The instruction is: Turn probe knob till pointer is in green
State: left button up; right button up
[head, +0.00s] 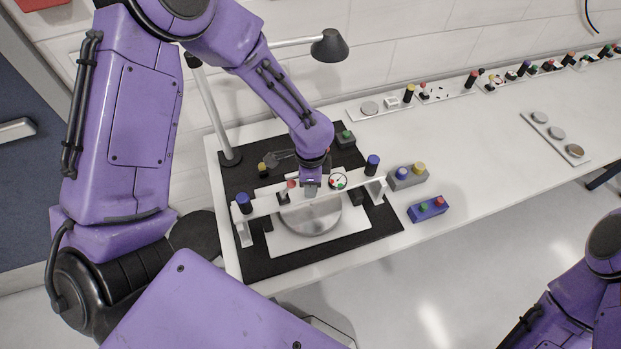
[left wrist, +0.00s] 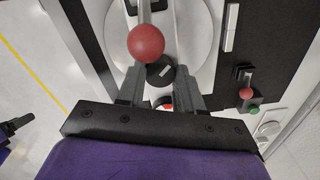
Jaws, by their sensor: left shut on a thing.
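The mirror fixture has a white bridge bar (head: 263,205) over a round silvery mirror (head: 312,217), which also shows as a pale disc in the left wrist view (left wrist: 200,30). A small round dial (head: 338,181) with red and green marks sits at the bar, right of my gripper; its pointer is too small to read. My left gripper (head: 311,192) comes down from above at the bar. In the left wrist view its fingers are shut on the dark probe knob (left wrist: 160,72), which bears a white mark. A red ball (left wrist: 146,42) is just beyond the knob. My right gripper is out of view.
Blue knobs (head: 244,203) top the bar's ends. A grey box (head: 407,178) and a blue box (head: 428,210) with buttons stand right of the black mat (head: 262,266). A desk lamp (head: 329,46) stands behind.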

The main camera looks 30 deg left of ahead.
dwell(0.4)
pick_arm(q)
jog(key=o, duration=1)
jog(key=shift+o, duration=0.2)
notch_tip(320, 180, up, 10)
jog(key=b, duration=0.1)
jog(key=shift+r, duration=0.25)
